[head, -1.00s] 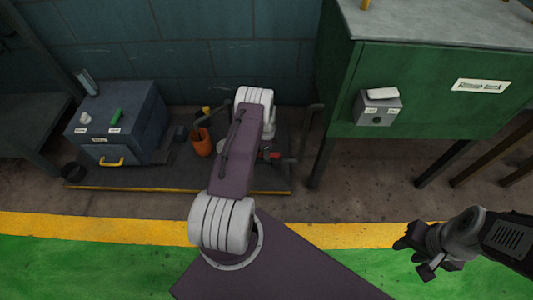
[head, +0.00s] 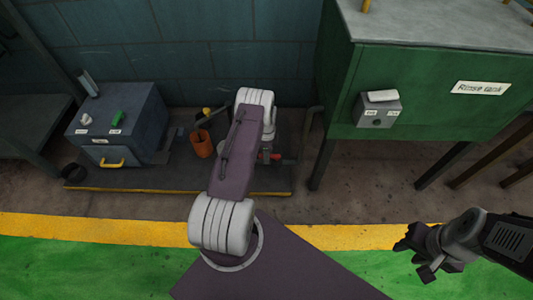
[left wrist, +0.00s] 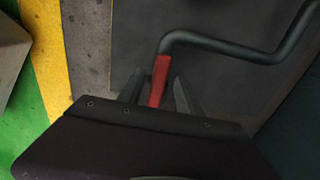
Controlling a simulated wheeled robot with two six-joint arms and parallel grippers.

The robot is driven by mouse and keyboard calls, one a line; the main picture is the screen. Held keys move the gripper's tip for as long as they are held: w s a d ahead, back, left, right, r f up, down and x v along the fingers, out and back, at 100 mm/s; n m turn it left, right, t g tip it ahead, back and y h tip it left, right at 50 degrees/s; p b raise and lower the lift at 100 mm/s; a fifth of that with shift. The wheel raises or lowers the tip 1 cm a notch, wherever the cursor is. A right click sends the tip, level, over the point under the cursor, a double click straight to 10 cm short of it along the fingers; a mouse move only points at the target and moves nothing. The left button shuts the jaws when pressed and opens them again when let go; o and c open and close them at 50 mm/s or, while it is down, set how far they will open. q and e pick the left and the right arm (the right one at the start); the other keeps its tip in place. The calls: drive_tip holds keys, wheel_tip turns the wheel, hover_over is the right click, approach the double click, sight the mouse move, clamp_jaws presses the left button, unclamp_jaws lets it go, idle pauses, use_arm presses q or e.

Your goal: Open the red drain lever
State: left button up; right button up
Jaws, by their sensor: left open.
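The red drain lever (head: 276,156) shows low beside the green tank's left legs in the head view, partly hidden by my left arm. In the left wrist view the red lever (left wrist: 159,80) stands between the two fingers of my left gripper (left wrist: 158,90), at the end of a bent grey rod (left wrist: 225,47). The left gripper is open around it, with a gap visible on the right side. Its fingers are mostly hidden by my arm in the head view. My right gripper (head: 413,252) hangs over the floor at the right, far from the lever; its jaw opening is unclear.
The green rinse tank (head: 430,90) stands on legs at the right, with a small grey switch box (head: 377,110). A dark low platform (head: 225,180) holds a blue-grey cabinet (head: 117,120) and an orange cup (head: 201,144). Floor beyond the yellow stripe (head: 100,226) is mostly clear.

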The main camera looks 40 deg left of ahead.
use_arm(q)
wheel_tip(320, 180, up, 9)
drive_tip(key=p, duration=0.5)
drive_tip(key=shift+f, duration=0.15)
